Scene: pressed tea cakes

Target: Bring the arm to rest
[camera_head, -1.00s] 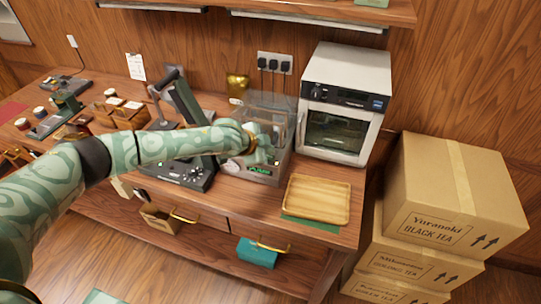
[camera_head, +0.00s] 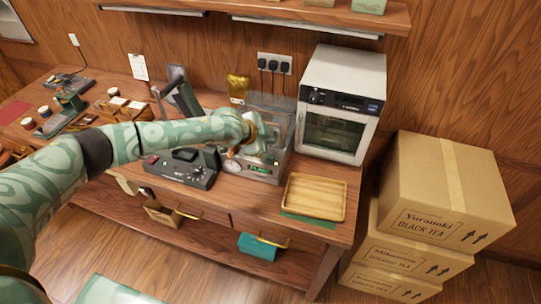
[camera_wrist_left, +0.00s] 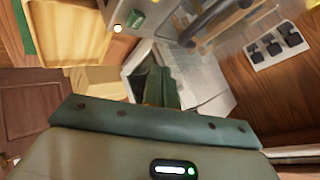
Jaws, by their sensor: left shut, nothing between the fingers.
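My left arm, patterned in pale green, reaches in from the left in the head view. Its gripper (camera_head: 249,132) is over the grey machine (camera_head: 262,172) with a clear cover and a small green display. The fingertips are hard to make out there. In the left wrist view the dark green fingers (camera_wrist_left: 162,88) are together, with nothing between them. My right gripper is not in view.
A wooden tray (camera_head: 315,197) lies at the counter's front right. A white oven (camera_head: 340,105) stands behind it. Stacked cartons (camera_head: 440,190) stand right of the counter. A black device (camera_head: 183,168) sits below my forearm. A shelf (camera_head: 290,14) runs above.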

